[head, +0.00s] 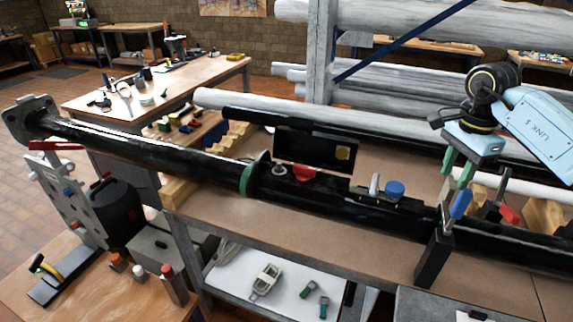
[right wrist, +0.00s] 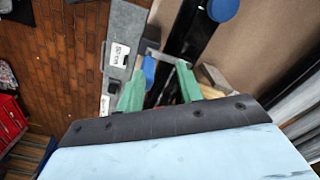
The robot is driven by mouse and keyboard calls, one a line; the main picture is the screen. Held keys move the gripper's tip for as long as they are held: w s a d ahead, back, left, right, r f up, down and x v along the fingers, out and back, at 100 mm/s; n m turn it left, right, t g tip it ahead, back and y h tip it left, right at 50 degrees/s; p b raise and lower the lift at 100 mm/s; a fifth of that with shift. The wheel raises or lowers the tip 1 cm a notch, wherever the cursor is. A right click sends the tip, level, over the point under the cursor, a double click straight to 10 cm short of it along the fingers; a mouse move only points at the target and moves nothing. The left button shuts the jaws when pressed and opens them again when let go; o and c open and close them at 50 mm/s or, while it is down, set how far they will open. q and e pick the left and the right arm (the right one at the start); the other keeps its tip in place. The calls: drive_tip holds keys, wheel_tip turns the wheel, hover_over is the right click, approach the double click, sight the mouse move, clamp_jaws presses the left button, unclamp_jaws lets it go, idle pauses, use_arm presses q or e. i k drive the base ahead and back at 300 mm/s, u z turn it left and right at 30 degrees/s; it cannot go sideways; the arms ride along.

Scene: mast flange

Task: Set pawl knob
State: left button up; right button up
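A long black mast (head: 160,149) lies across the bench from upper left to lower right. It carries a round blue knob (head: 395,189), a red knob (head: 304,173) and, further right, an upright blue handle (head: 461,204) on a dark bracket (head: 434,258). I cannot tell which is the pawl knob. My right gripper (head: 457,172) points down just above the blue handle, its green fingers apart and empty. In the right wrist view, the blue handle (right wrist: 149,70) shows beyond the gap between the fingers (right wrist: 160,82); the round blue knob (right wrist: 222,8) is at the top. My left gripper is out of view.
A green band (head: 246,180) circles the mast. A red part (head: 509,215) and a wooden block (head: 543,217) sit right of the handle. Thick grey pipes (head: 420,22) and a steel post (head: 321,55) stand behind. A small wooden table (head: 85,290) is at front left.

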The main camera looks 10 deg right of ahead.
sight(303, 173)
drive_tip(key=u, duration=3.65)
drive_tip(key=k, duration=1.15)
drive_tip(key=z, duration=1.75)
